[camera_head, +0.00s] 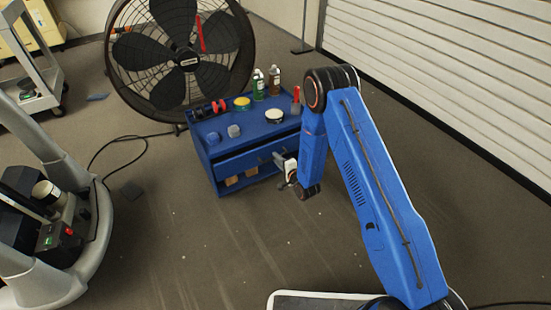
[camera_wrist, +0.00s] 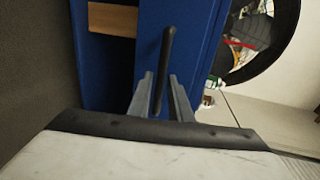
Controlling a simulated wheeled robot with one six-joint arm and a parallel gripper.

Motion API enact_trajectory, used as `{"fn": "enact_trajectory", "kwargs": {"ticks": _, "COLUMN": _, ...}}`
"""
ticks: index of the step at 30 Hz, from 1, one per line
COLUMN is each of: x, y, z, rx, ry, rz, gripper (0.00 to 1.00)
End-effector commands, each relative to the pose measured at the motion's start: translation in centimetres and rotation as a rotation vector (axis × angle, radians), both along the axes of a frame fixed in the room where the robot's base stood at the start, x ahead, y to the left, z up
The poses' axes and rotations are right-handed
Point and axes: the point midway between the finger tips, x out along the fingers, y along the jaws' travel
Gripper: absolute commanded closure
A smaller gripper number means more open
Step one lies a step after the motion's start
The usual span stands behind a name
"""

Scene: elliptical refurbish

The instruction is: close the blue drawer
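The blue drawer (camera_head: 240,161) is in the front of a low blue cart (camera_head: 205,165), below its top. I cannot tell clearly how far it stands out. In the wrist view the blue drawer front (camera_wrist: 195,40) fills the upper middle, turned sideways. Its dark bar handle (camera_wrist: 165,60) sticks up between my fingers. My gripper (camera_head: 282,160) is at the right part of the drawer front. In the wrist view my gripper (camera_wrist: 162,85) has its fingers apart, one on each side of the handle, with gaps showing. Its wrist hides the lower part of that view.
Bottles, a red-handled tool (camera_head: 211,109) and several small containers stand on the cart top. Cardboard-coloured blocks (camera_head: 240,178) sit on its lower shelf. A large black fan (camera_head: 180,50) stands behind. A white slatted shutter (camera_head: 450,70) is at right. The floor before the cart is clear.

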Motion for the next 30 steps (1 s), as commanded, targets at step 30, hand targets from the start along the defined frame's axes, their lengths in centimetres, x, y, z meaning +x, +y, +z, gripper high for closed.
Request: {"fn": "enact_trajectory", "kwargs": {"ticks": 30, "x": 3.5, "y": 2.3, "z": -0.4, "rx": 0.000, "ry": -0.002, "rz": 0.000, "gripper": 1.00}}
